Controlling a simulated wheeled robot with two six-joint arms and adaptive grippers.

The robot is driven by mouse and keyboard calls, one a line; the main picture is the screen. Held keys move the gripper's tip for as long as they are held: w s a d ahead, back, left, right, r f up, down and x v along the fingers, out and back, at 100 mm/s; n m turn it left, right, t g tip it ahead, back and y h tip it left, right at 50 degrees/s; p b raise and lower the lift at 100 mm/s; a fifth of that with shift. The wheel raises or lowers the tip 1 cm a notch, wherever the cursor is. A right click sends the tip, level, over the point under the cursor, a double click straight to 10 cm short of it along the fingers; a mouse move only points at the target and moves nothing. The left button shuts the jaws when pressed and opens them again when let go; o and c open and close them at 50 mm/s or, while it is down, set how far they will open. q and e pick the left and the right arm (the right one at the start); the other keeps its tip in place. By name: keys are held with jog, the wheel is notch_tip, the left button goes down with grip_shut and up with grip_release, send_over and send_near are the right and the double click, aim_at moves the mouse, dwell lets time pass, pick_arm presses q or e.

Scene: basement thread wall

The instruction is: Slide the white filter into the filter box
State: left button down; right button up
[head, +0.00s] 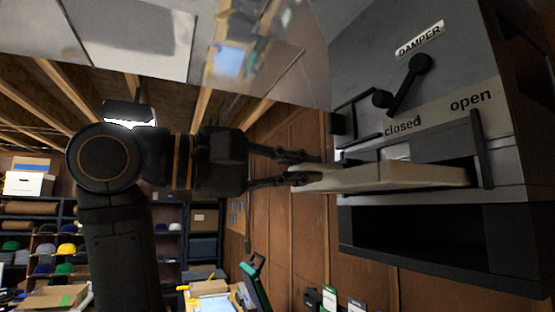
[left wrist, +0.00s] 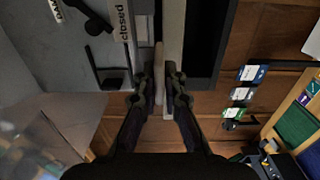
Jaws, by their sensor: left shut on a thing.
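The white filter (head: 390,178) is a flat, pale slab held level in the head view. My left gripper (head: 292,168) is shut on its left end, with a finger on each side. The left wrist view shows the filter (left wrist: 159,75) edge-on between the fingertips (left wrist: 159,88). The grey filter box (head: 510,200) is at the right, with an opening framed by dark handle-like bars. The filter's right part lies at this opening and appears partly inside; its exact depth cannot be told. My right gripper is in neither view.
Above the opening are a black damper lever (head: 408,85) and "closed" and "open" labels. A dark open recess (head: 440,235) lies below. A shiny metal duct (head: 270,45) hangs above my arm. Wood panelling (head: 285,220) stands behind, with shelves (head: 65,210) farther left.

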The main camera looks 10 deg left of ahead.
pick_arm(q)
jog(key=p+x, duration=0.1)
jog(key=x, duration=1.1)
jog(key=shift+p, duration=0.3)
jog(key=shift+x, duration=1.05)
jog(key=shift+a+f, duration=0.1)
jog(key=shift+f, duration=0.25)
jog(key=shift+w+d, duration=0.15)
jog(key=shift+d, duration=0.1)
jog(key=shift+x, duration=0.75)
jog(key=shift+d, duration=0.1)
jog(key=c, duration=1.4)
grip_release()
